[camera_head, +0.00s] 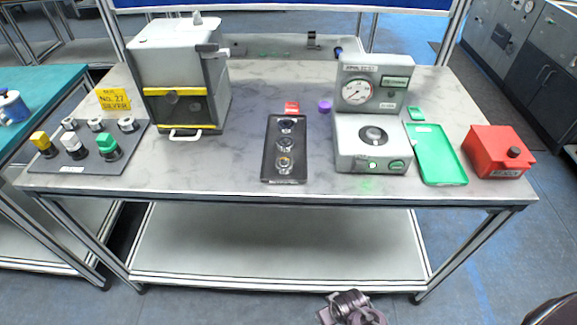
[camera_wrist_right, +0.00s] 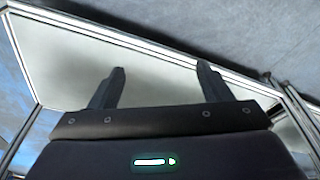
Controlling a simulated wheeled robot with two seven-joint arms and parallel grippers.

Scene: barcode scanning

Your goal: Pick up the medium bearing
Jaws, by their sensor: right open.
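A black tray (camera_head: 268,165) lies on the table near its front middle. It holds three round metal bearings in a row from back to front. The middle one, which I take as the medium bearing (camera_head: 284,142), sits between the back bearing (camera_head: 286,125) and the front bearing (camera_head: 284,163). Their size differences are hard to tell at this scale. My right gripper (camera_wrist_right: 160,78) is open and empty in the right wrist view, with the table's pale lower shelf behind its fingers. No bearing shows in that view. My left gripper is not in view.
A grey gauge device (camera_head: 371,142) and green tray (camera_head: 436,155) stand right of the black tray, with a red box (camera_head: 499,152) beyond. A grey machine (camera_head: 180,75) and a board with coloured knobs (camera_head: 80,160) are left. The table's front edge (camera_head: 240,194) runs just before the tray.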

